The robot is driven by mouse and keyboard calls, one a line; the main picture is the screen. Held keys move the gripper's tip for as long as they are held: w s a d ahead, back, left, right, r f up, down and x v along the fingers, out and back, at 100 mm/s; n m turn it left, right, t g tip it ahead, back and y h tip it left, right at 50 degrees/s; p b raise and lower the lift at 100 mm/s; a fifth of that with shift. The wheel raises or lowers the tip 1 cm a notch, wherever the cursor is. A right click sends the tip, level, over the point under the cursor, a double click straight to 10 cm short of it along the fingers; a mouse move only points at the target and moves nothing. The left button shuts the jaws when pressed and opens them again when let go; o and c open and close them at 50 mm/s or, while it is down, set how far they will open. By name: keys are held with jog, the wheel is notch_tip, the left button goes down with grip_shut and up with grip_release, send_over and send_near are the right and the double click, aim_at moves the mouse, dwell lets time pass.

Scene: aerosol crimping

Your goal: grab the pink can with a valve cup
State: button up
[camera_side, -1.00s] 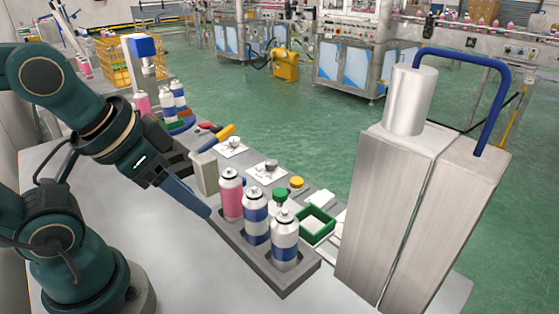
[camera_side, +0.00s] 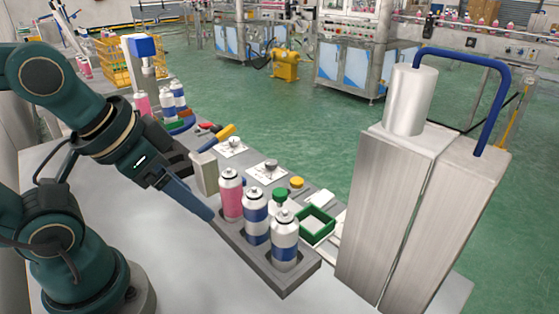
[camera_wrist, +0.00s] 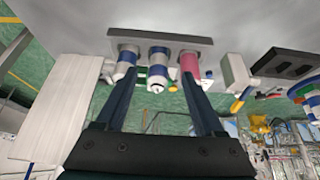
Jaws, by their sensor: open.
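The pink can (camera_side: 231,197) stands upright in the grey holder (camera_side: 246,262), with a white shoulder and a small dark-topped fitting that may be a valve cup. Two white-and-blue cans (camera_side: 256,218) stand in line beside it. In the wrist view the pink can (camera_wrist: 188,64) hangs upside down in the picture, near the tip of the right-hand finger. My gripper (camera_side: 212,217) is open and empty at the near side of the holder, left of the pink can. In the wrist view its fingertips (camera_wrist: 160,78) are spread, with the middle blue-banded can between them in the picture.
A pale block (camera_side: 204,173) stands just behind the pink can. A green-topped item (camera_side: 280,195), a green frame (camera_side: 317,225) and a yellow knob (camera_side: 296,183) lie beyond the cans. A tall metal machine (camera_side: 405,210) stands right. The table front is clear.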

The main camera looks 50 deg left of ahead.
notch_tip(320, 180, up, 5)
jog(key=m+g, duration=0.2)
jog(key=g, duration=0.4)
send_over(233, 198)
jog(key=w+a, duration=0.1)
jog(key=a, duration=0.1)
notch_tip(233, 198, down, 17)
jog(key=shift+w+f, duration=0.1)
grip_shut()
dwell(0.8)
